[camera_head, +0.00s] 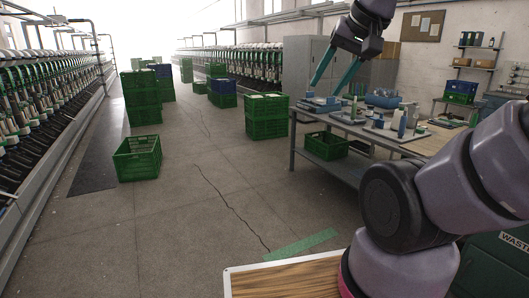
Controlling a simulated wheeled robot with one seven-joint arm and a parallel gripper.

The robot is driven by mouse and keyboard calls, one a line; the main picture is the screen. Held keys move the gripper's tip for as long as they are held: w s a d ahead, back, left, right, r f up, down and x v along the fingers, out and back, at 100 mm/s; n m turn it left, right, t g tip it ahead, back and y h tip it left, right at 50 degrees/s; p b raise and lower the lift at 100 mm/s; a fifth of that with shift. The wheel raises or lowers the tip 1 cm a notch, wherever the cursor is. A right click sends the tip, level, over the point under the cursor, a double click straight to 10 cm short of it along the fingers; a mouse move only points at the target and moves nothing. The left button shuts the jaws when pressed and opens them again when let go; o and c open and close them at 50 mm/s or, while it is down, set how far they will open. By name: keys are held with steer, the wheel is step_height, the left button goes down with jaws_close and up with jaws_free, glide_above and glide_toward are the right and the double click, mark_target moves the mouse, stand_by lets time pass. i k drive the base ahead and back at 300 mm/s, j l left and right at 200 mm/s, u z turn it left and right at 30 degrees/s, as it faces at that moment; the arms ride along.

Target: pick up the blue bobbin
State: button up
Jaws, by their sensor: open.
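My gripper (323,91) hangs over the far left end of the workbench (438,140), its two long teal fingers apart and pointing down and left. Nothing shows between them. Small blue, white and green items stand and lie on the bench top close to the fingertips and to their right. A pale upright piece (396,119) stands near the middle of the bench. The items are too small to tell which one is the blue bobbin. The fingertips are close to the blue items at the left end in the picture; I cannot tell whether they touch.
A blue bin (383,100) sits at the back of the bench. A green crate (325,146) is under it. Stacked green crates (267,117) and a single crate (138,158) stand on the floor. Winding machines (38,105) line the left.

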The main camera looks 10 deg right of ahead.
mark_target(403, 120)
steer(key=i+l+z, duration=0.15)
steer(key=i+z, duration=0.7)
steer(key=i+j+z, duration=0.1)
steer(key=i+z, duration=0.2)
steer(key=z, duration=0.15)
steer(key=i+z, duration=0.15)
steer(key=i, duration=0.3)
steer(key=i+j, duration=0.2)
steer(key=i, duration=0.5)
steer(key=i+j+u, duration=0.1)
steer(key=i, duration=0.6)
steer(key=i+j, duration=0.3)
steer(key=i, duration=0.35)
